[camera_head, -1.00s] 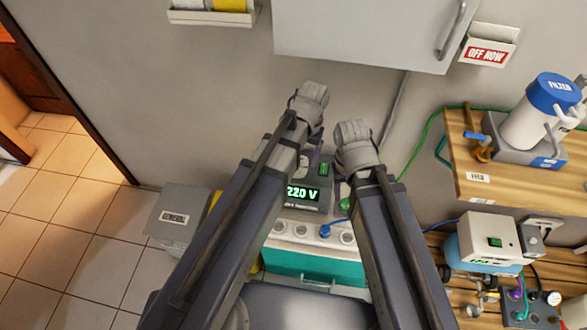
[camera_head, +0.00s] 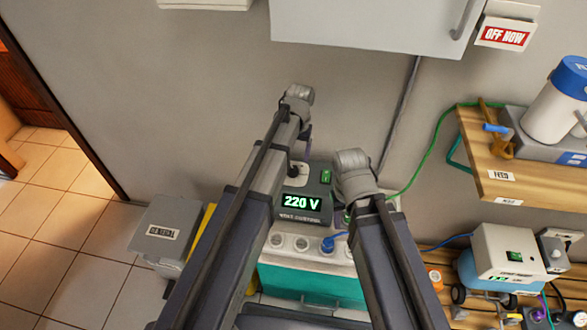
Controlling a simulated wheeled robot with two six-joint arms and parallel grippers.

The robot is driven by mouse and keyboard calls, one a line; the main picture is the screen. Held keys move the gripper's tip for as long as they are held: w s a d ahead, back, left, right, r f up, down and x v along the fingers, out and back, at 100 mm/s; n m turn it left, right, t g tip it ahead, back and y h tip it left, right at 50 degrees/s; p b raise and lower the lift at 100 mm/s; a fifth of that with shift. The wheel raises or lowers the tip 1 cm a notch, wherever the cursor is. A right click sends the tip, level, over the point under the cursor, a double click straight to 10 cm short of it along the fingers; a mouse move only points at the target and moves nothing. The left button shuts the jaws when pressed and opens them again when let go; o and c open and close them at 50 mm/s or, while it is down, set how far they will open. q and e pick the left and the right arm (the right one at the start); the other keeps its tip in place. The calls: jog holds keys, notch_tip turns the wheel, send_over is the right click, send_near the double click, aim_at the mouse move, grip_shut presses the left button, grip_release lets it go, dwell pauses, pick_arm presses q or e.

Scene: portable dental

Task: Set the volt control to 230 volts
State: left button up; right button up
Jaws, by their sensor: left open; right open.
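The volt control unit (camera_head: 318,190) is a dark grey box against the wall at mid-picture. Its green display (camera_head: 300,202) reads 220 V, with a label below that seems to say volt control. A green switch (camera_head: 326,177) sits on its top face. A dark knob (camera_head: 292,169) on a pale plate shows at its left, partly covered by my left arm. My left arm reaches up past the unit's left side, and my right arm ends just right of it. The fingers of both grippers are hidden behind my arms, so I cannot see whether they touch anything.
A white socket strip (camera_head: 302,243) with a blue plug (camera_head: 333,241) lies in front of the unit, above a teal front (camera_head: 310,282). A grey box (camera_head: 165,232) stands left. Wooden shelves (camera_head: 515,180) with equipment are right. A white cabinet (camera_head: 370,25) hangs above.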

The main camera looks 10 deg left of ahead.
aim_at(293, 169)
pick_arm(q)
jog(key=f+b, duration=0.6)
jog(key=shift+a+f, duration=0.2)
jog(key=shift+f, duration=0.15)
jog(key=shift+c, duration=0.4)
grip_shut()
